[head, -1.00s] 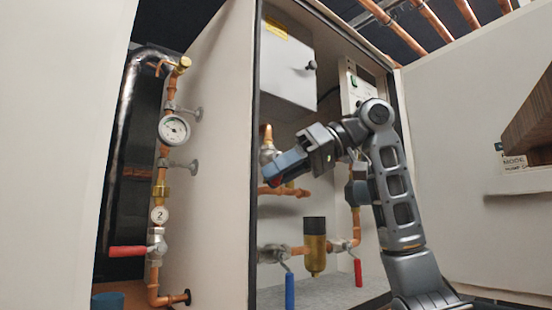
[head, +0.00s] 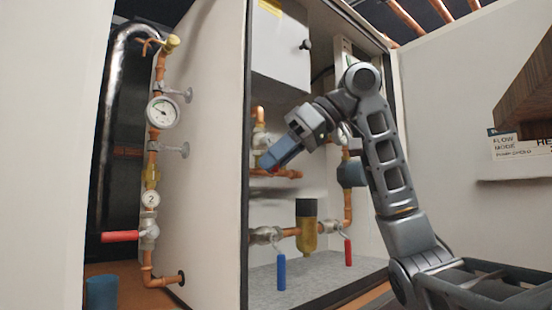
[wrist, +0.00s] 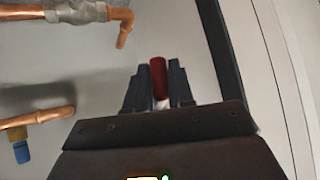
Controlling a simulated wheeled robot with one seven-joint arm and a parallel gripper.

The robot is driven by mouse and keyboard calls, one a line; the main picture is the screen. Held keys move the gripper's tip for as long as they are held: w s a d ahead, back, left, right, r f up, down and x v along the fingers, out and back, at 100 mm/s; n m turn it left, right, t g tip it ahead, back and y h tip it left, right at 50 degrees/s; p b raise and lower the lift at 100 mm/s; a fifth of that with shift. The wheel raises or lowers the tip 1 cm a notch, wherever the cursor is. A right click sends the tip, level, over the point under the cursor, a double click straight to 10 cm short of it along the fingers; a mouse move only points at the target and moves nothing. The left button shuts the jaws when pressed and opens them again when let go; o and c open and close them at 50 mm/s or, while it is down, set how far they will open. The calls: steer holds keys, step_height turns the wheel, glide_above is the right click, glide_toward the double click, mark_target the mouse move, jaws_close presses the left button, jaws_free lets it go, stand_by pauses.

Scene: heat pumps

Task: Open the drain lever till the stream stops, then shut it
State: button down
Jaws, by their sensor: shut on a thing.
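My gripper (head: 268,162) is inside the open cabinet, its jaws pointing down to the left. In the wrist view its fingers (wrist: 158,82) are shut on a dark red handle (wrist: 158,68). The fingers hide much of the handle, and I cannot tell what it joins to. A red lever (head: 120,236) lies level on the valve at the lower left, beside a tag marked 2 (head: 150,199), away from my gripper. A blue lever (head: 281,272) and another red lever (head: 348,252) hang down on the cabinet's lower pipe. I see no stream.
A pressure gauge (head: 162,112) is on the left copper riser. A blue cup-like container (head: 102,292) stands at the lower left. A brass filter (head: 306,240) sits between the hanging levers. The cabinet's side wall (head: 210,150) stands left of my gripper. A wooden block (head: 525,90) is at right.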

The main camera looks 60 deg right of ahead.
steer(key=c, duration=1.1)
jaws_free()
steer(key=b+v, duration=0.1)
steer(key=v, duration=0.6)
steer(key=shift+s+d+r, duration=0.15)
steer(key=shift+s+r, duration=0.05)
steer(key=shift+s, duration=0.05)
